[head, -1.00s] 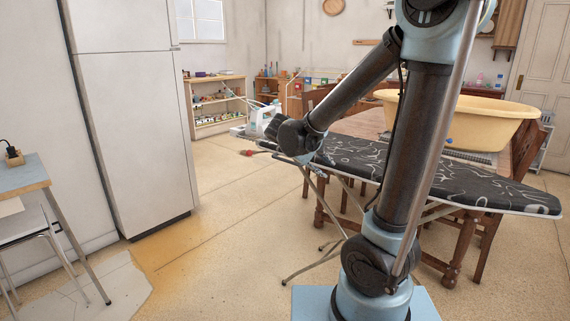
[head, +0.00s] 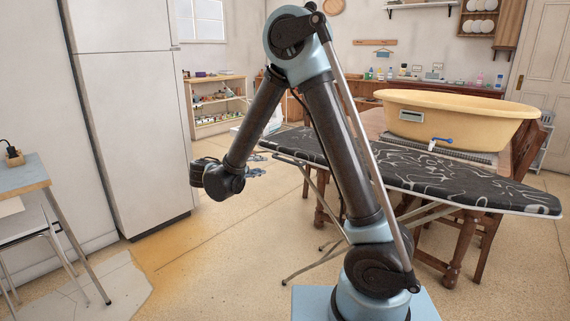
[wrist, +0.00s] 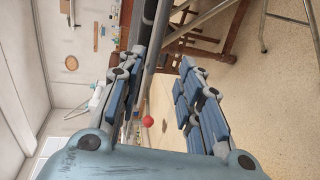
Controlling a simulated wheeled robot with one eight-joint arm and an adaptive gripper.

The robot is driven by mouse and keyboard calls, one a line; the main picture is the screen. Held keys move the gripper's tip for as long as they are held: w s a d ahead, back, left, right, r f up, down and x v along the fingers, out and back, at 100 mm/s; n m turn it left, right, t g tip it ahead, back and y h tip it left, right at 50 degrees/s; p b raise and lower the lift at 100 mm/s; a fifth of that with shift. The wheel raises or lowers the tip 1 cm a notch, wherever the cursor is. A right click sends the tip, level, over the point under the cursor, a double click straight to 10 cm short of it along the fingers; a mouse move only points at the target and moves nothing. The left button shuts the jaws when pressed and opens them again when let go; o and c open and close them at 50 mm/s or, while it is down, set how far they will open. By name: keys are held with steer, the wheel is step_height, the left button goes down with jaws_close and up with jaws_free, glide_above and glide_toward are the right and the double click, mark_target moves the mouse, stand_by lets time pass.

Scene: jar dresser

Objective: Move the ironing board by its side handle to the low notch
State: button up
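The ironing board (head: 440,178) has a black cover with a white pattern and stands on thin metal legs in front of the wooden table. My gripper (head: 258,168) is near the board's left end, partly hidden behind my arm. In the wrist view my gripper (wrist: 163,58) is open, with its blue fingers wide apart. The dark edge of the ironing board (wrist: 152,48) shows between the fingers. A small red knob (wrist: 148,121) also shows between them; I cannot tell if it belongs to the side handle. No contact is clear. I cannot make out the low notch.
A yellow tub (head: 455,122) stands on the table behind the board. A white fridge (head: 135,130) is at left, near a small blue-topped table (head: 22,175). Shelves (head: 218,105) stand at the back. The floor between fridge and board is clear.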

mark_target(286, 161)
steer(key=x, duration=1.7)
steer(key=shift+w, duration=0.1)
jaws_close()
